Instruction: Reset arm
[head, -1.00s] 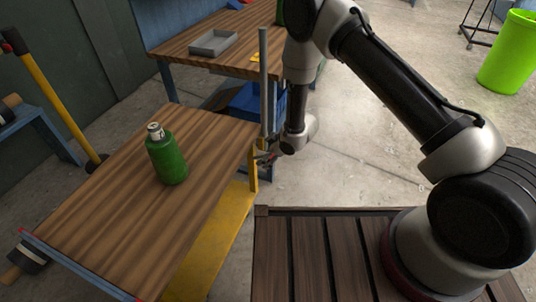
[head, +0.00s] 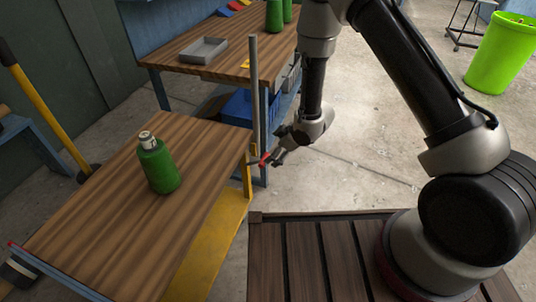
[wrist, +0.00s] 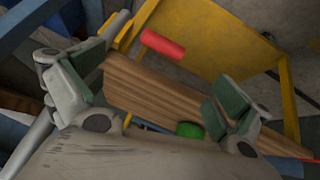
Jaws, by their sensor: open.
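My gripper (head: 273,157) hangs at the end of my arm, right of the wooden cart top (head: 130,215) and near its far right corner post. In the wrist view my gripper (wrist: 150,105) is open, its green-padded fingers wide apart with nothing held between them. A green bottle (head: 159,167) with a pale cap stands upright on the cart top, apart from my gripper. A small green patch (wrist: 189,130) in the wrist view is perhaps this bottle, mostly hidden.
A workbench (head: 185,50) behind holds a grey tray (head: 202,49) and more green bottles (head: 274,15). A grey upright post (head: 254,95) stands close to my gripper. A lime bin (head: 499,55) is at upper right. The floor (head: 370,140) right of my gripper is clear.

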